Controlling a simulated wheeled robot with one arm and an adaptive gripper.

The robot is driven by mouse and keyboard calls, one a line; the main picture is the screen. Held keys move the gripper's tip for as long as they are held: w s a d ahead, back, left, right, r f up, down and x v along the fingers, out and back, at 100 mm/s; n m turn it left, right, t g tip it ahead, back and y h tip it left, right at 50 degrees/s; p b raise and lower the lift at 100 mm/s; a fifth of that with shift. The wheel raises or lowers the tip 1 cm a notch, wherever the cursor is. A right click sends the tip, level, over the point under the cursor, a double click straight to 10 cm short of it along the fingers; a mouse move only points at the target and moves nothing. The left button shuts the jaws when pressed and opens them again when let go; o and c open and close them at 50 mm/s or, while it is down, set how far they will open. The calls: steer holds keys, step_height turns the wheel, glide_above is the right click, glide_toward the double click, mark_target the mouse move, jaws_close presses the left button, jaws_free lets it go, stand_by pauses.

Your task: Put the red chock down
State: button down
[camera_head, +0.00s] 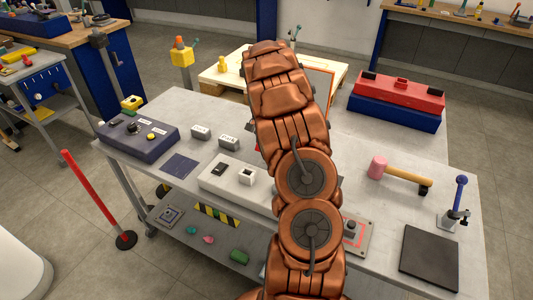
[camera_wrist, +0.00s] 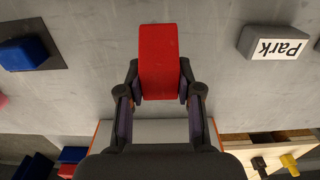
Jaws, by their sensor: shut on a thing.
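The red chock (camera_wrist: 158,62) is a plain red block between the two dark fingers of my gripper (camera_wrist: 160,88) in the wrist view. The fingers are shut on its sides and its far end extends past them. It shows over the grey top of the lift cart (camera_wrist: 90,80); I cannot tell whether it touches that top. In the head view my copper-coloured arm hides the gripper and most or all of the chock.
A grey block marked "Park" (camera_wrist: 275,45) lies to one side; a blue block (camera_wrist: 22,52) on a dark pad lies to the other. The cart top also bears a control box (camera_head: 140,138), a mallet (camera_head: 400,173), a red toolbox (camera_head: 400,92) and a black mat (camera_head: 430,258).

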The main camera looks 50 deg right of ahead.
step_height(320, 180, down, 7)
steer(key=shift+r+p, duration=0.15)
steer(key=shift+p, duration=0.95)
steer(key=shift+f, duration=0.2)
steer(key=shift+f, duration=0.15)
steer(key=c, duration=0.8)
jaws_free()
steer(key=shift+o, duration=0.2)
steer(key=shift+r, duration=0.2)
step_height(320, 180, up, 12)
steer(key=b, duration=0.4)
